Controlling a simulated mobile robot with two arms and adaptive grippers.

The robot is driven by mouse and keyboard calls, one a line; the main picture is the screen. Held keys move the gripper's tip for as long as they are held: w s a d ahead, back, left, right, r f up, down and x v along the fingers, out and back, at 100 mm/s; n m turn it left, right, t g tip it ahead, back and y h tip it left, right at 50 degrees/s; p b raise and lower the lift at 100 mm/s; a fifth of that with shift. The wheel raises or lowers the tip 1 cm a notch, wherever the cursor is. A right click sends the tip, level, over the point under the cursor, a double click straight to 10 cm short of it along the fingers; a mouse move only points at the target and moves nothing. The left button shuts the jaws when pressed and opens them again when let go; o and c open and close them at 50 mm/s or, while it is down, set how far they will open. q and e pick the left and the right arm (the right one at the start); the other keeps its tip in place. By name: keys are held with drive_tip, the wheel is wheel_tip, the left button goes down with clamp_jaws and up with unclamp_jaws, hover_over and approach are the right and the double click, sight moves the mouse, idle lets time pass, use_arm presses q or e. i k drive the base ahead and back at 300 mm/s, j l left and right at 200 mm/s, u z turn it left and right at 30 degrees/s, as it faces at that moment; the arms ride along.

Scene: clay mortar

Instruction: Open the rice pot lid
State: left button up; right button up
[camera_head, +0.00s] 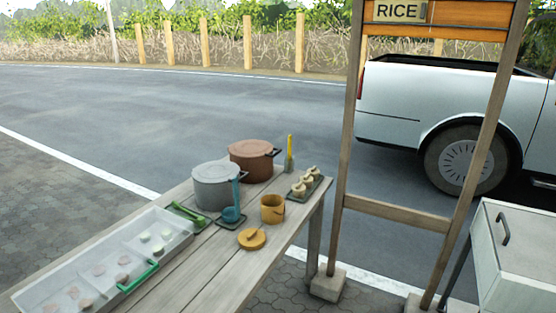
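Two lidded pots stand on the wooden table: a grey pot (213,192) and, behind it to the right, a reddish-brown pot (248,166). Both look covered by their lids, the grey lid (214,171) and the brown lid (251,148). No label on either pot shows which one holds rice. A small yellow pot (272,212) stands nearer the table's right edge, with a round yellow lid-like disc (252,239) lying in front of it. Neither of my grippers is in view.
A teal ladle on a dark rest (231,217), green tongs (187,214), a dark tray (308,188) of small items and a white compartment tray (178,254) share the table (215,270). A wooden frame (395,208) with a RICE sign and a grey cabinet (515,262) stand right.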

sight(249, 148)
drive_tip(key=i+l+u, duration=0.1)
drive_tip(key=u, duration=0.7)
drive_tip(key=i+l+u, duration=0.25)
drive_tip(key=l+u, duration=0.25)
drive_tip(key=l, duration=0.2)
drive_tip(key=i+l+u, duration=0.1)
drive_tip(key=l+u, duration=0.15)
drive_tip(key=l, duration=0.2)
drive_tip(key=l+u, duration=0.3)
drive_tip(key=i+l, duration=0.05)
drive_tip(key=l, duration=0.05)
